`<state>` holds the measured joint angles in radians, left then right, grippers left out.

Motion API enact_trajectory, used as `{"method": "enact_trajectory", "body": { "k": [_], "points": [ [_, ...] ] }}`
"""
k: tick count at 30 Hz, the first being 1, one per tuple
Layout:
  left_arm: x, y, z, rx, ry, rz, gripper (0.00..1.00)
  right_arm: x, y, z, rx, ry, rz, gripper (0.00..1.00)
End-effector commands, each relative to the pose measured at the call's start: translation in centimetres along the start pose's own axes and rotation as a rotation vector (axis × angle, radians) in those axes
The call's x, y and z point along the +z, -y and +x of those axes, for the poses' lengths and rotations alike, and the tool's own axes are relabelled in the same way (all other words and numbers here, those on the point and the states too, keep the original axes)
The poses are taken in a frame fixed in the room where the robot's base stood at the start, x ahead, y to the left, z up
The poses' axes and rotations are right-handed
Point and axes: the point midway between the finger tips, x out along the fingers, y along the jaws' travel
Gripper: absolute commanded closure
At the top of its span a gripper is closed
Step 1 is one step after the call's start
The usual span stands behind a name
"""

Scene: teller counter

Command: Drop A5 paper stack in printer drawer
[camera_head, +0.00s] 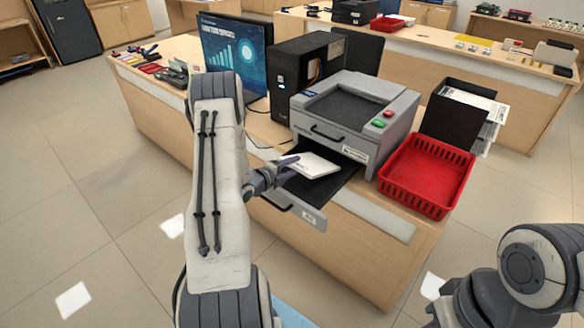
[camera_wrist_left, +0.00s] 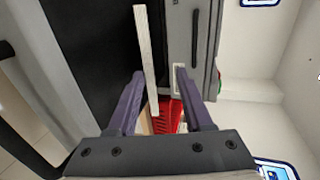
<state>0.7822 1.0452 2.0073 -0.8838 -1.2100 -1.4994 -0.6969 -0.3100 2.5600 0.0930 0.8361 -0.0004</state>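The white A5 paper stack (camera_head: 314,163) is at the pulled-out dark printer drawer (camera_head: 322,188), below the grey printer (camera_head: 352,110). In the left wrist view the stack (camera_wrist_left: 147,55) shows edge-on as a thin pale strip between my fingers. My left gripper (camera_head: 287,167) reaches over the drawer's left side. In the wrist view its purple fingers (camera_wrist_left: 160,72) stand apart, with a clear gap between the stack and the right finger. I cannot tell whether the stack touches the drawer floor. My right arm shows at the lower right, its gripper out of view.
A red basket (camera_head: 427,175) stands to the right of the printer, with a black file holder (camera_head: 455,120) behind it. A black computer tower (camera_head: 300,75) and a lit monitor (camera_head: 232,52) stand to the left. The drawer sticks out past the counter's front edge.

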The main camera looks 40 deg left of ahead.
Motion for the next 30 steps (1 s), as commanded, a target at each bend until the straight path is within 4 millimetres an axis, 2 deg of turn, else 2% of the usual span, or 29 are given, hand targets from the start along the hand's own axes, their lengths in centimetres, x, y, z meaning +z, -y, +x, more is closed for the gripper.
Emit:
{"method": "enact_trajectory", "body": {
  "k": [8,11,21,25,30],
  "points": [
    [0.1,-0.1,-0.6,0.001,0.003,-0.001,0.51,0.0,0.0,0.2,0.0,0.0,0.0,0.73],
    [0.2,-0.1,-2.0,0.0,0.004,0.0,0.51,0.0,0.0,0.6,0.0,0.0,0.0,0.73],
    [0.1,-0.1,-8.5,-0.001,0.005,-0.001,0.51,0.1,-0.1,1.9,0.0,0.0,0.0,0.73],
    [0.1,-0.1,-9.9,-0.001,0.003,0.0,0.51,0.1,-0.1,2.1,0.0,0.0,0.0,0.73],
    [0.0,0.0,-10.5,0.0,0.0,0.0,0.51,0.1,-0.2,2.1,0.0,0.0,0.0,0.73]
  ]
}}
